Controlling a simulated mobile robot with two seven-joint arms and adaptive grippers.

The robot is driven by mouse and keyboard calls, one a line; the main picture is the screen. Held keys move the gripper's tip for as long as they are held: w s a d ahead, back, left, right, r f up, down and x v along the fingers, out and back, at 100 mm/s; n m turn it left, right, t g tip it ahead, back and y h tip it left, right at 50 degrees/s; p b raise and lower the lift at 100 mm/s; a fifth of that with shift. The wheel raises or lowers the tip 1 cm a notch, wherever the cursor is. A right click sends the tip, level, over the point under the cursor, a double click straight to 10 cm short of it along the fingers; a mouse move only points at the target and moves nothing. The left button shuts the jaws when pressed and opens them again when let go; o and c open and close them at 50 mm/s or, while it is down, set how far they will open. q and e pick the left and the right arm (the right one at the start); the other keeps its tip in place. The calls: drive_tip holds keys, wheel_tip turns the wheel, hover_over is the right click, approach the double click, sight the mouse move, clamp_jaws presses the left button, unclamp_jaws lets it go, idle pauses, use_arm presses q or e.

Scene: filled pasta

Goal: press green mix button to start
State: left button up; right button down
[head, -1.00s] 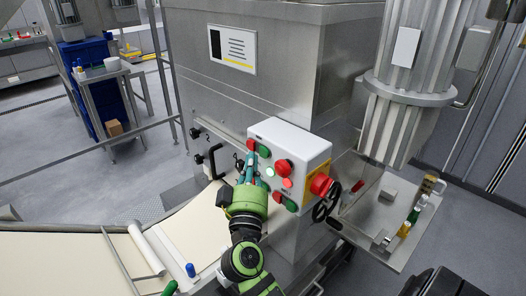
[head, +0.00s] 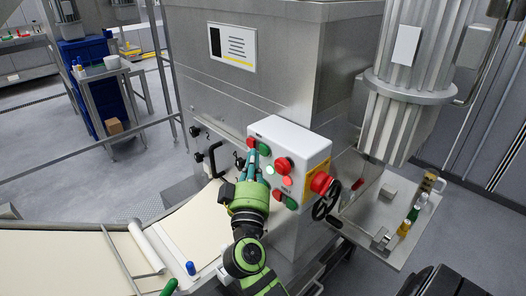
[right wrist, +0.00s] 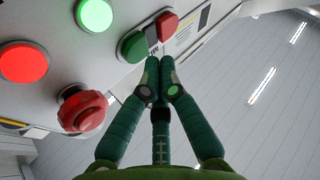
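The white control box (head: 291,138) is fixed to the steel machine. The green mix button (head: 264,150) sits at its upper left, beside a red button (head: 252,143). In the right wrist view the green button (right wrist: 133,47) is next to a partly hidden label that starts "MI". My right gripper (head: 253,156) is shut and empty, its teal fingertips together just beside the green button. In the right wrist view the fingertips (right wrist: 159,64) are in front of the panel, close to the button; I cannot tell whether they touch it. My left gripper is not in view.
The panel also bears a red mushroom knob (head: 283,165), a lit green lamp (right wrist: 95,15), a lit red lamp (right wrist: 22,62) and a lower green button (head: 291,203). A large red emergency stop (head: 321,183) sits on the box's right side. A black handle (head: 213,160) stands left.

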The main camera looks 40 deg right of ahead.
drive_tip(key=shift+d, duration=0.1)
idle(0.5)
drive_tip(key=shift+d, duration=0.35)
drive_tip(key=shift+d+b, duration=0.3)
drive_tip(key=shift+d, duration=0.1)
idle(0.7)
drive_tip(key=shift+a, duration=0.15)
drive_tip(key=shift+a+f+b, duration=0.1)
drive_tip(key=shift+a+b, duration=0.2)
drive_tip(key=shift+b, duration=0.1)
drive_tip(key=shift+a, duration=0.4)
